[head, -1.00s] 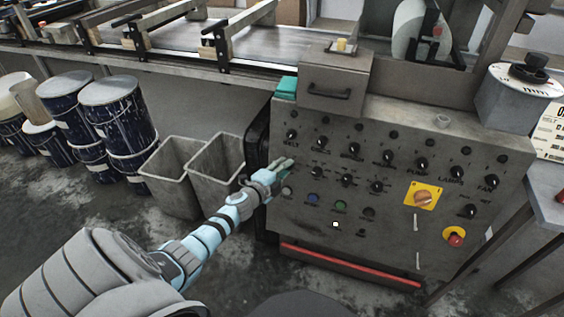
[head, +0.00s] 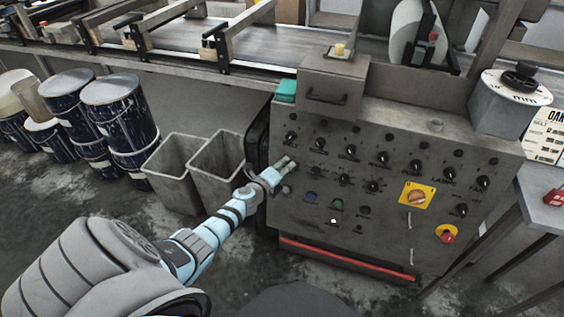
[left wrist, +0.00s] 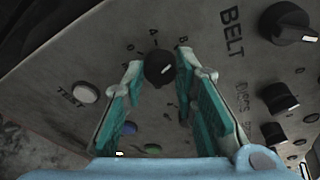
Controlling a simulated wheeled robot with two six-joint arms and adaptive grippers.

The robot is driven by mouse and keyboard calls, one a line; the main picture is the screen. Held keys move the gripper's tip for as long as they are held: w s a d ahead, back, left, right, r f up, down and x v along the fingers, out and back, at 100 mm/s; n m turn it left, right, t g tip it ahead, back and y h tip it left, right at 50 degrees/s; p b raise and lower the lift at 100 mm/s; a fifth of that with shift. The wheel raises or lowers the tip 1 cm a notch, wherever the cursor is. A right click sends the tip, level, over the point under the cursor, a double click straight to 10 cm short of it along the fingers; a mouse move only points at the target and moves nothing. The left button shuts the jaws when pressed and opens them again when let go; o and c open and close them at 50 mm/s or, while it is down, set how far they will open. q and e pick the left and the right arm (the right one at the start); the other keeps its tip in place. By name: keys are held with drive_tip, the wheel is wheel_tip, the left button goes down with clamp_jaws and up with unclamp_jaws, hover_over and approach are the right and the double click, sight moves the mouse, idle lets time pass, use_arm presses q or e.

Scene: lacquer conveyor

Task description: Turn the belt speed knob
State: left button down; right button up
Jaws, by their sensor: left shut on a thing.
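The grey control panel (head: 330,215) stands right of centre with rows of black knobs. The knob labelled BELT (head: 291,138) is at its upper left; this knob also shows at the top right of the left wrist view (left wrist: 288,22). My left gripper (head: 287,162) is at the panel's left side, just below the BELT knob. In the head view the gripper hides that knob. My right gripper is not in view.
A white TEST button (left wrist: 86,92) is next to the held knob. A yellow-plated rotary switch (head: 417,196) and a red button (head: 446,235) are at the panel's lower right. Grey bins (head: 172,172) and dark paint drums (head: 118,110) stand to the left.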

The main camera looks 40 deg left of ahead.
use_arm(q)
drive_tip(key=c, duration=1.3)
unclamp_jaws()
